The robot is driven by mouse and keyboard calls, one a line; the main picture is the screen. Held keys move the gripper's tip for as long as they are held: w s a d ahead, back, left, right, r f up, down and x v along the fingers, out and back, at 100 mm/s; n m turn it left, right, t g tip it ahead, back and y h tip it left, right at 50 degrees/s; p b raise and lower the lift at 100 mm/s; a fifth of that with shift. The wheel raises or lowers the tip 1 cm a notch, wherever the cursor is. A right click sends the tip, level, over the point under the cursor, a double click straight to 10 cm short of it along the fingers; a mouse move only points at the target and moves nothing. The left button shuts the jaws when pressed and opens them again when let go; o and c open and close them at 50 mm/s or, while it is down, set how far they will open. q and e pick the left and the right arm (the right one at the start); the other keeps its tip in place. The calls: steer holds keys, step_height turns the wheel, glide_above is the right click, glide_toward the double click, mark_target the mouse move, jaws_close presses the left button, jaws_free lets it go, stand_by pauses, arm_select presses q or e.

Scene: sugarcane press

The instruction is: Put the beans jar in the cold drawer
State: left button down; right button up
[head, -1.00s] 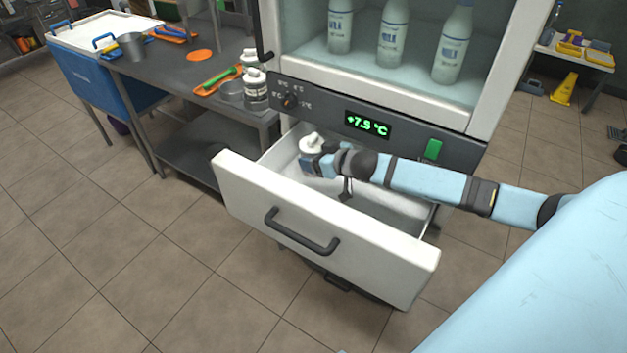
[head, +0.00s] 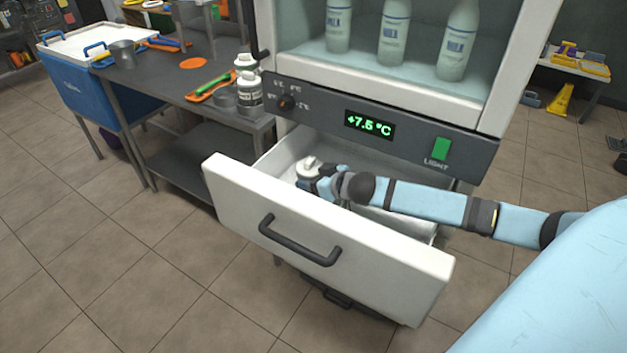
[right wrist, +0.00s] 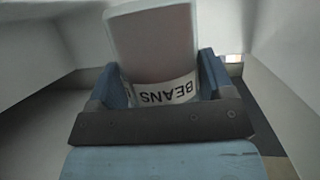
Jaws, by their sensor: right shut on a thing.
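The beans jar (head: 308,165) is inside the open cold drawer (head: 330,245), near its left end. Its white top shows in the head view, and its BEANS label shows in the right wrist view (right wrist: 165,93). My right gripper (head: 318,184) is shut on the jar, with a blue finger on each side of it. The drawer's front panel hides the lower part of the jar, so I cannot tell whether it touches the drawer floor. My left gripper is not in view.
The fridge cabinet above holds several milk bottles (head: 393,32) and shows +7.5 °C on its display (head: 369,125). A steel table (head: 180,83) at left carries other jars (head: 249,92), a metal cup (head: 123,54) and orange trays. A blue cooler (head: 78,90) stands further left.

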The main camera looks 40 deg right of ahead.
steer(key=shift+f, duration=0.6)
steer(key=o, duration=1.2)
steer(key=shift+c, duration=0.2)
steer(key=shift+r, duration=0.25)
steer(key=p+v, duration=0.2)
steer(key=v, duration=1)
steer(key=shift+r, duration=0.3)
